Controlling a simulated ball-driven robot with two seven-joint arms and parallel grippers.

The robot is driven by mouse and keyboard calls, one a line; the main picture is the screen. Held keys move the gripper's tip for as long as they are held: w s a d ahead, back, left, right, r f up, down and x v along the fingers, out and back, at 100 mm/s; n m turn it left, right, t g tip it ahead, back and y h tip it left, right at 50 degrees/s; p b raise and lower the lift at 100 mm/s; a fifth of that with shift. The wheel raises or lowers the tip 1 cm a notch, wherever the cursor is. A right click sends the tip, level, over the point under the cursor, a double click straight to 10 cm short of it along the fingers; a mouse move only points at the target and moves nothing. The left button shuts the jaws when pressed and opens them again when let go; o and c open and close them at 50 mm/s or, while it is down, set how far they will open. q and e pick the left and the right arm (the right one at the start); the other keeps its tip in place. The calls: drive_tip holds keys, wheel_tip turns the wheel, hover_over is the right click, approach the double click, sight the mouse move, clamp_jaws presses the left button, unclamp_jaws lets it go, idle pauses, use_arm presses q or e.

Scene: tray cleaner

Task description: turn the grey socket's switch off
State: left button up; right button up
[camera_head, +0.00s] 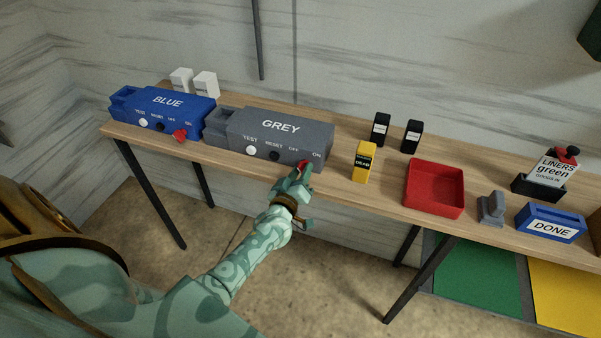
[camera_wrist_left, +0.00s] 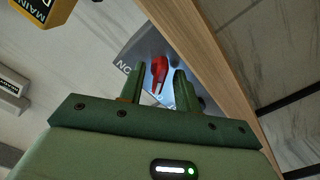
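The grey socket (camera_head: 281,127) stands on the wooden table, with TEST, RESET, OFF and ON on its front. Its red switch (camera_head: 303,164) is at the right end of the front, partly hidden by my left gripper (camera_head: 302,173). In the left wrist view the red switch (camera_wrist_left: 159,70) shows between the open fingers of my left gripper (camera_wrist_left: 158,82), with a gap on each side. The ON lettering (camera_wrist_left: 124,67) is left of the switch there. I cannot tell for sure which position the switch is in. My right gripper is not in view.
The blue socket (camera_head: 163,106), with its own red switch (camera_head: 180,136), stands to the left. A yellow block (camera_head: 365,162), two black blocks and a red tray (camera_head: 434,205) are to the right. A DONE box (camera_head: 550,224) is farther right. The table's front edge runs below my gripper.

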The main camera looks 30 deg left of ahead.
use_arm(q)
drive_tip(key=p+v, duration=0.2)
drive_tip(key=v, duration=1.4)
drive_tip(key=shift+s, duration=0.2)
drive_tip(key=shift+f, duration=0.1)
drive_tip(key=s+d+f+m+g+h, duration=0.2)
drive_tip(key=s+f+m+g, duration=0.15)
drive_tip(key=f, duration=0.45)
drive_tip(key=s+d+f+m+g+h+b, duration=0.15)
drive_tip(key=s+f, duration=0.25)
drive_tip(key=f, duration=0.4)
drive_tip(key=s+d+f+m+g+h, duration=0.1)
drive_tip(key=s+d+f+m+g, duration=0.25)
drive_tip(key=f, duration=0.45)
drive_tip(key=s+f+m+g+b, duration=0.1)
drive_tip(key=s+f+g, duration=0.1)
drive_tip(key=s+f, duration=0.3)
drive_tip(key=s+a+f+m+g+b, duration=0.1)
drive_tip(key=s+f, duration=0.4)
drive_tip(key=s, duration=0.6)
drive_tip(key=s+a+f+m+g+b, duration=0.1)
drive_tip(key=s+f+m+g+b, duration=0.1)
drive_tip(key=s+f+g, duration=0.3)
drive_tip(key=s+m, duration=0.1)
drive_tip(key=s, duration=0.2)
drive_tip(key=shift+s+a+f, duration=0.15)
drive_tip(key=shift+s+f, duration=0.1)
drive_tip(key=shift+s, duration=0.1)
